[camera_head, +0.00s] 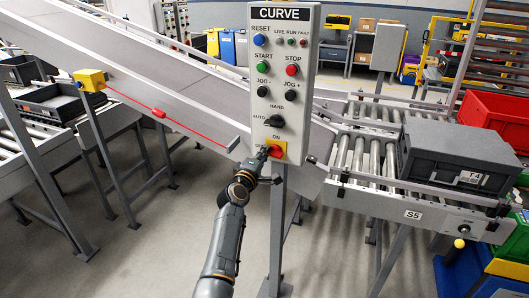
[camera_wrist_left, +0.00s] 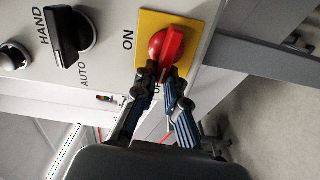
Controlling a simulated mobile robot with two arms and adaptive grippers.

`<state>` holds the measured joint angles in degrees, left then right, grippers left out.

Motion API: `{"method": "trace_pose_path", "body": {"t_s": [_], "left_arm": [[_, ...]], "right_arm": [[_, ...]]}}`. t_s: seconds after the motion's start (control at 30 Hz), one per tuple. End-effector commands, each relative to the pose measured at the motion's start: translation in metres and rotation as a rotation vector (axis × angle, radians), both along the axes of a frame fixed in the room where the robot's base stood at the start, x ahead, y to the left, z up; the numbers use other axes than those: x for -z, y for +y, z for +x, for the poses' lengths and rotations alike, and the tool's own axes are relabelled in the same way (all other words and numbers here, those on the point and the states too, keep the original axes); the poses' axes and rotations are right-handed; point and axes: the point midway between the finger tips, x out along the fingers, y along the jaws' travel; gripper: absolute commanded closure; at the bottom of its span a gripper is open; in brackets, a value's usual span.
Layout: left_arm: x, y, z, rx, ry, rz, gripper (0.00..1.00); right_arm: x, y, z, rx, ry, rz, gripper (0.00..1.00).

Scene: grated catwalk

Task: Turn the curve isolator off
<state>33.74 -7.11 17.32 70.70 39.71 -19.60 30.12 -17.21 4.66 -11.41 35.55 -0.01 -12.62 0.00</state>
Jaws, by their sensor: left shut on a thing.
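The curve isolator is a red rotary knob (camera_head: 275,151) on a yellow plate (camera_head: 283,144), low on the grey CURVE control panel (camera_head: 284,14). In the left wrist view the knob (camera_wrist_left: 172,42) shows its raised handle slanting down toward the fingers. ON is printed beside the plate; a second label, starting with O, is partly hidden behind the fingers. My left gripper (camera_head: 265,154) reaches the knob from below left. In the left wrist view its fingertips (camera_wrist_left: 163,76) are closed around the handle's near end. My right gripper is not in view.
A black AUTO/HAND selector (camera_head: 275,121) sits just above the isolator. Several buttons are higher up. A red pull cord (camera_head: 180,122) runs along the sloped conveyor on the left. A grey crate (camera_head: 455,155) stands on the roller conveyor at right.

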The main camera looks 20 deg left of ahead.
Motion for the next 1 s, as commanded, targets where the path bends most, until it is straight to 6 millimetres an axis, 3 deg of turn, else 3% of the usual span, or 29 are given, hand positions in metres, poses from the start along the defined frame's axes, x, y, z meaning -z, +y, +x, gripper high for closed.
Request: {"method": "trace_pose_path", "body": {"t_s": [0.3, 0.8, 0.83, 0.93, 1.0], "left_arm": [[0.0036, 0.0004, -0.0002, -0.001, 0.005, -0.108, 1.00], [0.0044, 0.0002, -0.0002, 0.000, 0.006, -0.126, 1.00], [0.0044, 0.0002, -0.0002, 0.000, 0.006, -0.126, 0.87], [0.0043, 0.0002, -0.0002, 0.000, 0.006, -0.125, 0.67], [0.0041, 0.0001, -0.0001, 0.000, 0.005, -0.125, 0.66]], "right_arm": [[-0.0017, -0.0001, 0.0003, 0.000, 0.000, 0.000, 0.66], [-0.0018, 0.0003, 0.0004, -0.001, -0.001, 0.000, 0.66], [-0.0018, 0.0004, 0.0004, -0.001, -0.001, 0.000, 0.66], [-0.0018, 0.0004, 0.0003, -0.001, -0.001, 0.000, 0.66], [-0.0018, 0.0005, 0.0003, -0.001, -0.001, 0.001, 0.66]]}}
